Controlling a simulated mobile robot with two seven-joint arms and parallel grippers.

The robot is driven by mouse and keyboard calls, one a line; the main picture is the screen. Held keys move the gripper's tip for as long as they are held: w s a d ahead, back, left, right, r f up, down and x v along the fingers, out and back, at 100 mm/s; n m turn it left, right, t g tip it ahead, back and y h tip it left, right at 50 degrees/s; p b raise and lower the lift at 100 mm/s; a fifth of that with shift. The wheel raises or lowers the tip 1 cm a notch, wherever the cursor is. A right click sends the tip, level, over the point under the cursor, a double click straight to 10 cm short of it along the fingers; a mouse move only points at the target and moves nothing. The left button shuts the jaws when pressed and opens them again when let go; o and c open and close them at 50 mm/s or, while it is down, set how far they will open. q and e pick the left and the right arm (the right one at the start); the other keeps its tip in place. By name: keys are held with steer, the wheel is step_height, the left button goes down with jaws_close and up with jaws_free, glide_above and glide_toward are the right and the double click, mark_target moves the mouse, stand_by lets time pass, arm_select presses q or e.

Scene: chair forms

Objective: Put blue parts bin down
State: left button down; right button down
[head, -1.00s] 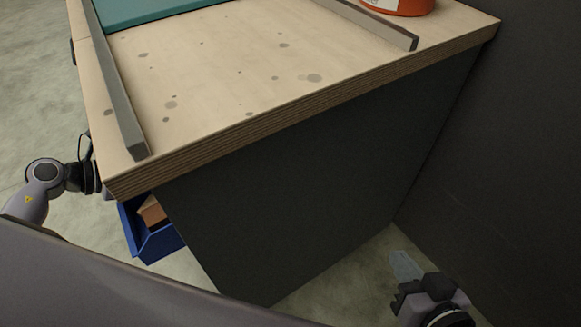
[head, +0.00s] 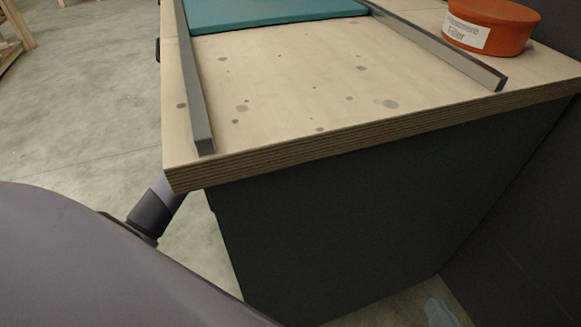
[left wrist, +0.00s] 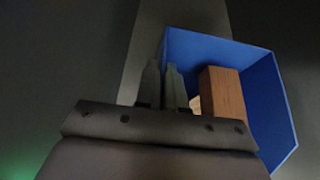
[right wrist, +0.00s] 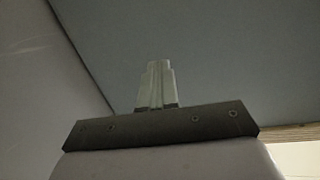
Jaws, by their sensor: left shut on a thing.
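The blue parts bin (left wrist: 262,118) is in the left wrist view, with a brown wooden block (left wrist: 224,100) and a small paler piece inside. My left gripper (left wrist: 165,68) is shut on the bin's wall at its left side. In the head view the bin and my left gripper are hidden; part of my arm shows beside the bench corner. My right gripper (right wrist: 157,66) has its fingers together and empty in front of a grey surface. Its fingertips also show at the bottom right of the head view (head: 439,312).
A wooden workbench (head: 300,95) has two grey rails, a teal mat (head: 270,8) and an orange filler tub (head: 490,25) on it. Its dark side panel (head: 350,220) drops to the floor. A dark wall stands at right. Open concrete floor (head: 90,110) lies at left.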

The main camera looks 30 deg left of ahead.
arm_select(q)
steer(key=shift+w+d, duration=0.2)
steer(key=shift+f, duration=0.25)
step_height(320, 180, down, 2)
steer(key=shift+f+b, duration=0.2)
steer(key=shift+b, duration=0.65)
steer(key=shift+f, duration=0.3)
steer(key=c, duration=1.7)
jaws_free()
steer(key=shift+f, duration=0.15)
steer(key=o, duration=0.5)
steer(key=shift+c, duration=0.2)
arm_select(e)
steer(key=shift+a+f, duration=0.15)
steer(key=shift+a, duration=0.1)
arm_select(q)
steer(key=shift+r, duration=0.2)
